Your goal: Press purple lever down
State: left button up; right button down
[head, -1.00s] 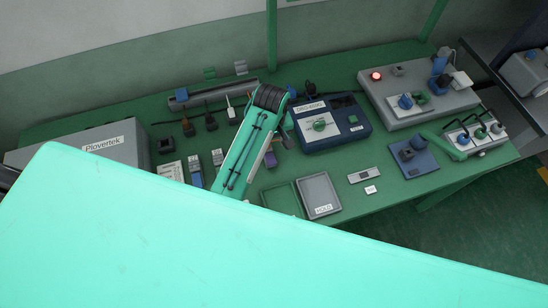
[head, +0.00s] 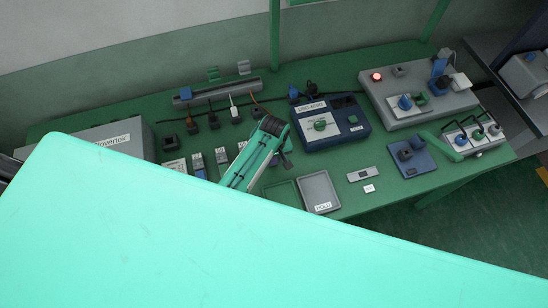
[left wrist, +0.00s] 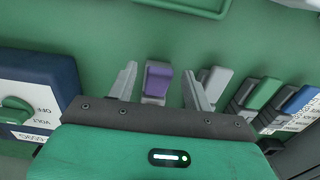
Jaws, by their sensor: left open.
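The purple lever (left wrist: 158,82) stands on a small grey base in the left wrist view, at the upper middle. My left gripper (left wrist: 158,88) is open, with one grey finger on each side of the lever. I see clear gaps between the fingers and the lever, and cannot judge their height above it. In the head view my left gripper (head: 284,160) is over the middle of the bench, below the blue device, and I cannot make out the lever clearly. My right gripper is not in view.
A blue device with a green knob (head: 320,125) stands close beside my left gripper. Small boxes with grey, green (left wrist: 263,93) and blue (left wrist: 300,100) levers stand on the other side. A grey tray (head: 304,180) lies nearby. A large grey panel (head: 432,108) is farther right.

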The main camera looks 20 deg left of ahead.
pick_arm(q)
jog(key=c, duration=1)
jog(key=shift+s+d+f+t+y, duration=0.3)
jog(key=shift+s+f+t+y, duration=0.3)
jog(key=shift+t, duration=0.4)
jog(key=shift+d+f+t+y+b, duration=0.1)
jog(key=shift+f+t+y+b, duration=0.55)
jog(key=shift+t, duration=0.15)
jog(key=shift+t+y, duration=0.25)
jog(key=shift+t, duration=0.15)
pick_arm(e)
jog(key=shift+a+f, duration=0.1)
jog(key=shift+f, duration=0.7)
pick_arm(q)
jog(key=o, duration=1)
